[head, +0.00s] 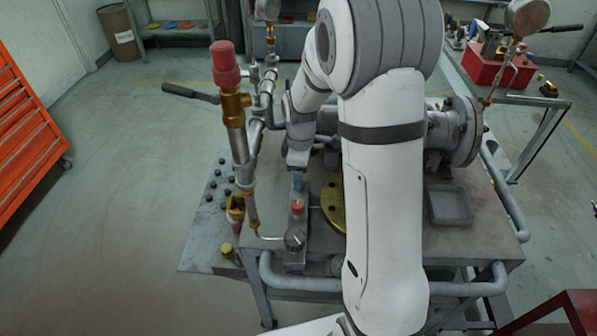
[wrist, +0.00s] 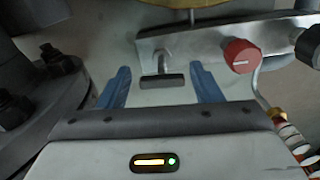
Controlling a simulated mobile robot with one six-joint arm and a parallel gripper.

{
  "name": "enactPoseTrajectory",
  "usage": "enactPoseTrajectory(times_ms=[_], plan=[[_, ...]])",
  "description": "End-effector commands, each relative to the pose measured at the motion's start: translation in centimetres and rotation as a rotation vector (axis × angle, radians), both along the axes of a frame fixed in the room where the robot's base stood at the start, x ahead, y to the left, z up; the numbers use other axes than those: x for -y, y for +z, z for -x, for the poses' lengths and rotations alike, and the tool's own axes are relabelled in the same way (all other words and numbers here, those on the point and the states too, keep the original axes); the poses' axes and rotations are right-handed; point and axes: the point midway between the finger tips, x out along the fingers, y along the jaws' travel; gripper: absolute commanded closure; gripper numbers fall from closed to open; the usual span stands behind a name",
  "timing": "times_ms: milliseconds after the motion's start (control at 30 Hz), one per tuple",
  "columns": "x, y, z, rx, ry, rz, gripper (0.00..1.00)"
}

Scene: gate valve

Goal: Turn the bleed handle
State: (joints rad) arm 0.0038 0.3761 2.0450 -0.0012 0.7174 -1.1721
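My gripper (wrist: 160,66) is open, with its two blue fingers apart in the wrist view. A small T-shaped handle (wrist: 162,81) with a dark crossbar shows between the fingers, apart from both; it looks like the bleed handle. Its stem comes from a grey metal block (wrist: 200,39). A red knob (wrist: 241,56) with a white mark sits on the same block, right of the right finger. In the head view my gripper (head: 297,183) is just behind the red knob (head: 297,207) on the block (head: 296,259); the T-shaped handle cannot be made out there.
A dark knob (wrist: 309,44) is right of the red one. Large bolts on a flange (wrist: 62,65) stand close to the left finger. In the head view, a vertical pipe with a red cap (head: 225,64) and a lever (head: 190,93) rises left of my arm. A tray (head: 451,205) sits right.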

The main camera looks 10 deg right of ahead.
Motion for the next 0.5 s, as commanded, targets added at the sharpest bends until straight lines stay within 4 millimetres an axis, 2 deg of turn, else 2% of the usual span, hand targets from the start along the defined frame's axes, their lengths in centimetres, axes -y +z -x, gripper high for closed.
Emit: enactPoseTrajectory(times_ms=[300, 500], plan=[[0.0, 0.2, 0.0, -0.001, 0.0, 0.0, 0.38], [0.0, 3.1, -0.1, 0.004, 0.0, -0.001, 0.38]])
